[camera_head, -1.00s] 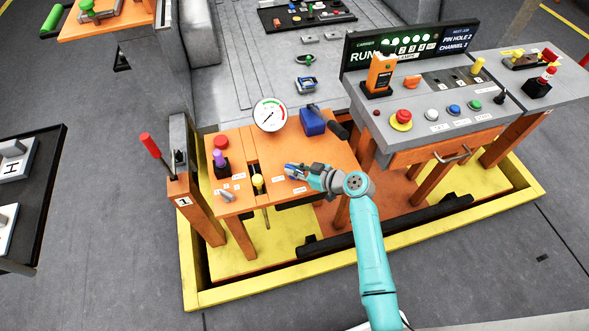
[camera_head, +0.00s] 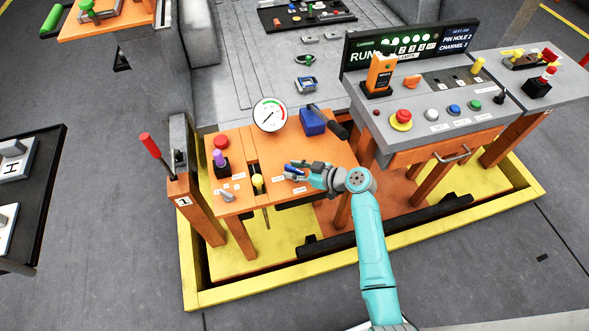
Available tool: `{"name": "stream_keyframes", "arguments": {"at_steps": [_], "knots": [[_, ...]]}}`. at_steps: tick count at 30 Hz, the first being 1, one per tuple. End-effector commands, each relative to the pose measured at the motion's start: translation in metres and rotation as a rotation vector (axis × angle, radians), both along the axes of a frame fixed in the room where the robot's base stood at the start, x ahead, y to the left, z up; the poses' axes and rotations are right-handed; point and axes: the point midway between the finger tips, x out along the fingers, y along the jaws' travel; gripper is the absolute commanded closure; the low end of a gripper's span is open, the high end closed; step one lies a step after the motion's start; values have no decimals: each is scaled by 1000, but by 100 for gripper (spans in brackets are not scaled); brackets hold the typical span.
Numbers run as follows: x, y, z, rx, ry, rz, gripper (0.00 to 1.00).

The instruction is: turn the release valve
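My gripper (camera_head: 290,170) is over the right part of the orange bench (camera_head: 262,150), left of my teal wrist. A small dark blue piece (camera_head: 295,164) shows at its fingertips. I cannot tell whether this is the release valve's handle or part of the fingers, nor whether they touch anything. A blue block (camera_head: 313,122) with a black-ended lever stands behind the gripper. A round white gauge (camera_head: 269,115) stands at the bench's back edge. No part is clearly readable as the release valve; the labels are too small.
A red button (camera_head: 221,142), a purple-topped control (camera_head: 218,158) and a yellow knob (camera_head: 257,181) are left of the gripper. A red-handled lever (camera_head: 150,145) stands farther left. A grey control console (camera_head: 440,100) is close on the right. A yellow frame (camera_head: 300,273) surrounds the bench.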

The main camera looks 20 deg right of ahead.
Motion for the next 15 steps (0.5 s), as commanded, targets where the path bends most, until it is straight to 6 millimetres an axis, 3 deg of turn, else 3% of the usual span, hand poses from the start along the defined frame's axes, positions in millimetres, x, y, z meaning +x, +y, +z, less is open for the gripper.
{"name": "stream_keyframes", "arguments": {"at_steps": [8,15], "knots": [[-9,-10,6,1,-1,-2,61],[-40,-39,23,0,-1,-4,61]]}}
